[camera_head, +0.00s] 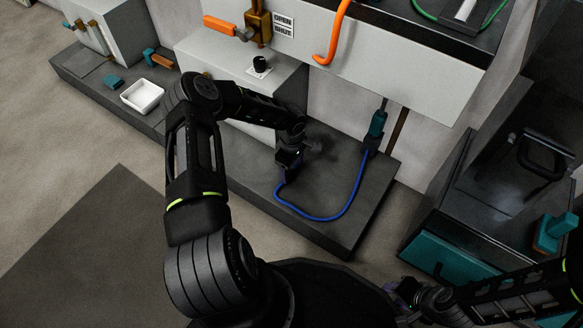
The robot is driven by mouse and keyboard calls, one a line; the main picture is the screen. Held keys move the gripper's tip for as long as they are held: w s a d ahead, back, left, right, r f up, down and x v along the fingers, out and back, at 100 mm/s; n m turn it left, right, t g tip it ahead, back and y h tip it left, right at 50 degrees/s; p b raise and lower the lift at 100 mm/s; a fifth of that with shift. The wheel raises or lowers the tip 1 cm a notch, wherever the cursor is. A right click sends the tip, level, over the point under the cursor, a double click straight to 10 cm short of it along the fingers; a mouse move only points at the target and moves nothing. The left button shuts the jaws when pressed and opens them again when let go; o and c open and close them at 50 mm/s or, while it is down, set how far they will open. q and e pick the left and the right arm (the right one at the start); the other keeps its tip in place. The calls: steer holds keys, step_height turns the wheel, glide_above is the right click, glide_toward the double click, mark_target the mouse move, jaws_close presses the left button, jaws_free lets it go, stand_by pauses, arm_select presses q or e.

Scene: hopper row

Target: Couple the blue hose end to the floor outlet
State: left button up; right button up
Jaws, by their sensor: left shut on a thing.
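A blue hose (318,218) lies in a loop over the dark grey platform (330,240). One end runs up to a teal and black fitting (377,124) at the platform's back right. The other end runs to my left gripper (289,172), which is shut on the blue hose end over the platform. The fingers and most of that end are dark and hard to make out. A dark, indistinct shape (318,147) shows just right of the gripper; I cannot tell whether it is the floor outlet. My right gripper (406,291) is low at the right, its jaws unclear.
A white tray (142,96) sits at the left. A dark cart with a teal front (450,262) stands at the right. The left floor is open.

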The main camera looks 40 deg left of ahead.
mark_target(291, 170)
arm_select(q)
steer(key=c, duration=0.6)
steer(key=o, duration=1.4)
step_height(291, 170, up, 8)
steer(key=p, duration=0.3)
steer(key=shift+f, duration=0.1)
